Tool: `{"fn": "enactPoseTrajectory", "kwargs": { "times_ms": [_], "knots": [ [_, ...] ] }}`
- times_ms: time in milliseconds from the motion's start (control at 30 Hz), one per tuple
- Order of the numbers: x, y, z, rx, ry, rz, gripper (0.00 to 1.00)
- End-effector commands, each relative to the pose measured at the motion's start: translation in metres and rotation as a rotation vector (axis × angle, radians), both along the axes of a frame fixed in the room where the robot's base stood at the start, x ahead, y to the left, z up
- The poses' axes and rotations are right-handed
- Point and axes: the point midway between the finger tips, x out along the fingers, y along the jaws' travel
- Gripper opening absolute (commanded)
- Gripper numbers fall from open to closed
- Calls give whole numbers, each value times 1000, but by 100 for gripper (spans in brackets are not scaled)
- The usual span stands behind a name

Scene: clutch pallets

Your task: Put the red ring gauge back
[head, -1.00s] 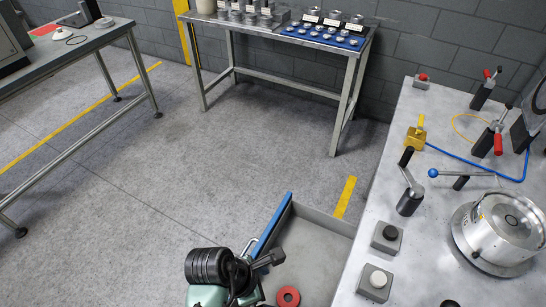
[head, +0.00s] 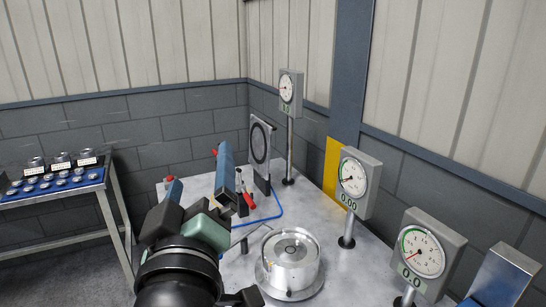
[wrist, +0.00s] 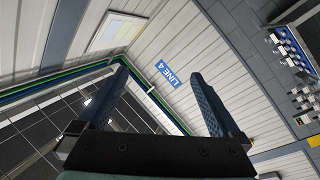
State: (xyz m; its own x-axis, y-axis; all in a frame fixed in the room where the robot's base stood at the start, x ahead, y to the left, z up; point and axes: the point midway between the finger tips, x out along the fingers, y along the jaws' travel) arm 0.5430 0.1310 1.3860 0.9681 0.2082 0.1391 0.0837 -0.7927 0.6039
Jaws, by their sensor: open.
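The red ring gauge is not seen in either current view. My gripper (head: 198,168) is raised over the steel bench in the head view, its two blue fingers spread apart with nothing between them. In the wrist view my gripper (wrist: 161,80) is also open and empty, facing the far wall and ceiling. A blue tray (head: 100,178) with several small metal rings lies on the side table at the left of the head view. Labelled metal parts stand behind it.
The steel bench (head: 338,270) carries a round metal fixture (head: 290,258) and a red-handled clamp (head: 248,201). Dial gauges on posts (head: 354,180) stand along its right side. A dark round disc on a stand (head: 260,145) is at the back. Open air surrounds my gripper.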

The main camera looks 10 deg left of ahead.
Motion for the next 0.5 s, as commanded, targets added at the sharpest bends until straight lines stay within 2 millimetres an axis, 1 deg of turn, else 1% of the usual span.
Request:
{"fn": "enactPoseTrajectory", "kwargs": {
  "times_ms": [33,67,100,167,200,300,333,400,500],
  "knots": [
    [-8,-31,46,137,-107,-22,100],
    [-15,-45,69,213,-164,-24,100],
    [-26,-63,96,304,-240,-18,100],
    [-45,-86,132,420,-342,3,100],
    [-57,-98,150,482,-401,21,100],
    [-85,-119,183,589,-514,68,100],
    [-91,-123,189,609,-536,79,100],
    [-100,-129,199,642,-570,101,100],
    [-105,-131,203,658,-586,112,100]
  ]
}}
